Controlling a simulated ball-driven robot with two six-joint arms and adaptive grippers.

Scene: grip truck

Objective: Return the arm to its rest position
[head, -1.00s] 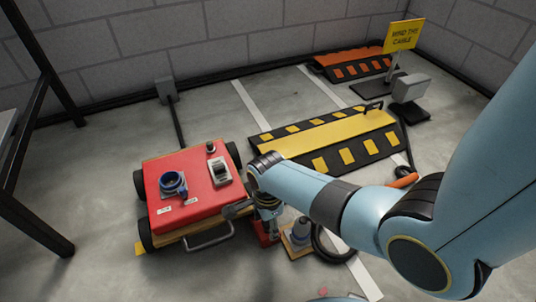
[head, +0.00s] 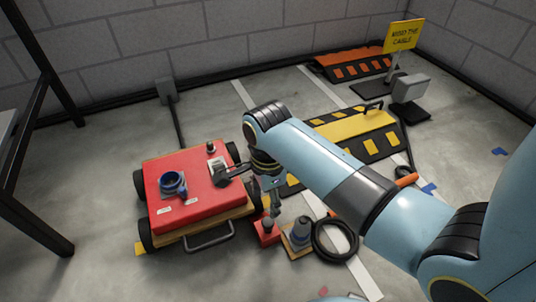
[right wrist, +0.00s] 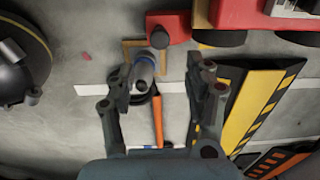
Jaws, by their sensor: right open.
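My right gripper (head: 248,194) is open and hangs beside the right edge of the red-topped truck (head: 193,215). In the right wrist view its two dark fingers (right wrist: 162,88) are spread apart with nothing held between them. Below and beyond them in that view are a grey plug-like piece with a blue ring (right wrist: 146,66) and a red block with a dark knob (right wrist: 168,28). In the head view the grey piece (head: 301,233) stands on a wooden base, next to the red block (head: 265,232). My right arm hides part of the floor ramp. My left gripper is out of view.
A yellow-and-black cable ramp (head: 350,127) lies behind my right arm. A black cable coil (head: 335,240) lies by the wooden base. A yellow sign (head: 401,36) and an orange ramp (head: 355,62) stand at the back. A dark frame rises at left.

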